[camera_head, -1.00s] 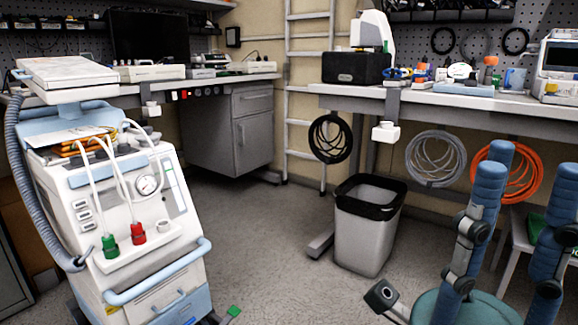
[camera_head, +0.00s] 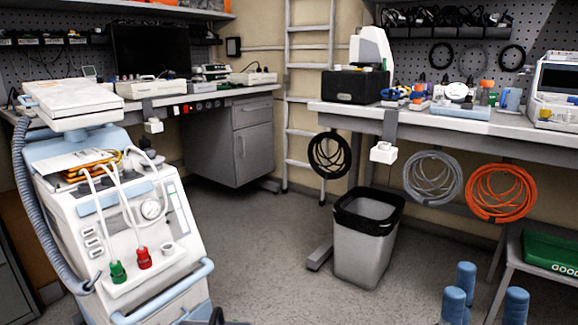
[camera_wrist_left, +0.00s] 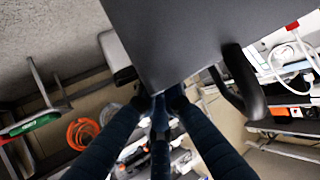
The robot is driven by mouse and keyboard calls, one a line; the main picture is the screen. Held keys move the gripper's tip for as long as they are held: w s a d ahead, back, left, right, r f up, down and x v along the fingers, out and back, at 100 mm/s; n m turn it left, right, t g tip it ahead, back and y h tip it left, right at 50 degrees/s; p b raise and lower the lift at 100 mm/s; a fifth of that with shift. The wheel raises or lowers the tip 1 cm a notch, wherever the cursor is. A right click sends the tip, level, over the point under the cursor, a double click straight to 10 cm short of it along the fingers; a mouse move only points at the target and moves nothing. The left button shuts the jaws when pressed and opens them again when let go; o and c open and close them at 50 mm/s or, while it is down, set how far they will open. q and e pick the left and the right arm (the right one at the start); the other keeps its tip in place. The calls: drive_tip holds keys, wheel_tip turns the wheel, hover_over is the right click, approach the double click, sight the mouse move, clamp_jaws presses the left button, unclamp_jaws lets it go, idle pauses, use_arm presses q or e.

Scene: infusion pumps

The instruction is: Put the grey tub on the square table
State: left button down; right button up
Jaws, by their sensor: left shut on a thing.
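My left gripper (camera_wrist_left: 160,100) shows in the left wrist view, its dark fingers drawn together at the edge of a large plain dark grey thing (camera_wrist_left: 180,40). This seems to be the grey tub, seen very close, with a dark curved handle-like part (camera_wrist_left: 245,85); its full shape is cut off. The left gripper does not clearly show in the head view. My right gripper (camera_head: 480,296) shows only as blue fingertips at the bottom right, spread apart, with nothing seen between them. A small grey table (camera_head: 512,262) at the right edge may be the square table; its top is partly cut off.
A green box (camera_head: 552,250) marked GOOD stands on the small table. A black-rimmed bin (camera_head: 366,240) stands beside the workbench (camera_head: 450,124). A white medical machine (camera_head: 130,215) stands at the left. Coiled cables (camera_head: 500,192) hang under the bench. The middle floor is clear.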

use_arm(q)
drive_tip(key=w+r, duration=0.5)
drive_tip(key=r, duration=0.6)
drive_tip(key=shift+w+a+r, duration=0.25)
drive_tip(key=shift+a, duration=0.05)
